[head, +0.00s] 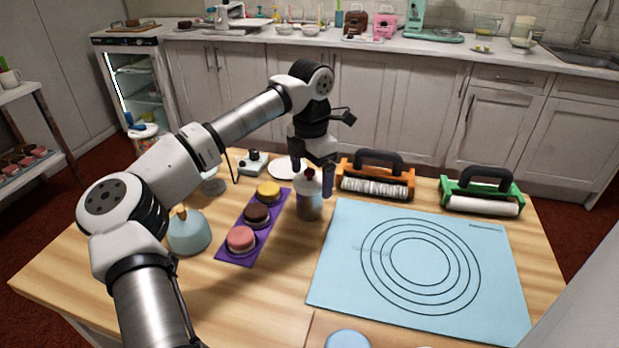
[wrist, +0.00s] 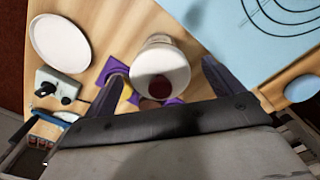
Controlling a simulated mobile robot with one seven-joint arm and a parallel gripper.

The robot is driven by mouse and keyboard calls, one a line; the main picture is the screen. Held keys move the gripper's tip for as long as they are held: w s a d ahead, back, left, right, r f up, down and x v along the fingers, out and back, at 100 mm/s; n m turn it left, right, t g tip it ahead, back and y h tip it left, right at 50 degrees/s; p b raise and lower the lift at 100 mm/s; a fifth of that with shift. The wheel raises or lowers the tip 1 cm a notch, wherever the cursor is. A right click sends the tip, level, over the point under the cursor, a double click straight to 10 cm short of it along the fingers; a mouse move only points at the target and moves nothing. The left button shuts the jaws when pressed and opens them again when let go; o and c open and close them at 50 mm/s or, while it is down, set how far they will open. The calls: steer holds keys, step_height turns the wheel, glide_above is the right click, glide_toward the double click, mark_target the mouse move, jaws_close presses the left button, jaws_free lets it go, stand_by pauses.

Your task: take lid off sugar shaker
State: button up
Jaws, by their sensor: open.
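The sugar shaker (head: 309,208) stands upright on the wooden table, left of the blue mat. Its body looks greyish. Its pale lid (head: 306,186) has a dark red knob on top and is seated on the body. In the wrist view the white lid (wrist: 158,58) and the dark red knob (wrist: 160,87) show between the fingers. My gripper (head: 312,178) points down over the shaker, open, with one finger on each side of the lid. I cannot tell whether a finger touches it.
A purple tray (head: 232,249) with several round cakes lies left of the shaker. An orange-framed roller (head: 376,172) stands close right, a green one (head: 483,190) farther right. A blue mat (head: 340,285) covers the front right. A white plate (head: 284,168) lies behind.

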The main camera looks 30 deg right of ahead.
steer(key=c, duration=1)
steer(key=shift+c, duration=0.3)
